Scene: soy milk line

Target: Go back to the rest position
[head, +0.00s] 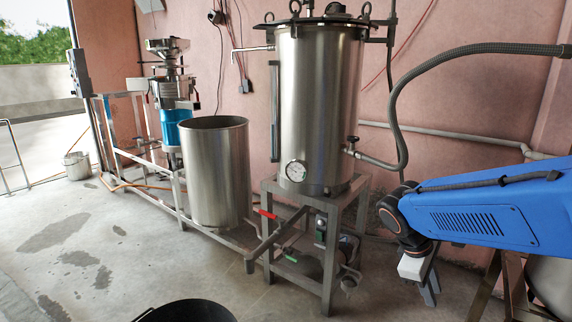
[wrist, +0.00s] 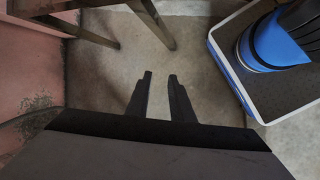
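My gripper (head: 429,288) hangs at the end of my blue arm on the right of the head view, pointing down. In the wrist view the two dark fingers of my gripper (wrist: 159,82) stand apart with bare concrete floor between them. It holds nothing. In the head view it is to the right of the tall steel tank's stand and apart from it.
The tall steel tank (head: 318,110) stands on a metal frame (head: 332,262) left of my arm. An open steel drum (head: 215,175), a grinder (head: 170,85) and a black-rimmed vessel (head: 186,311) are further left. A wooden-looking stand (head: 514,285) is close to the right.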

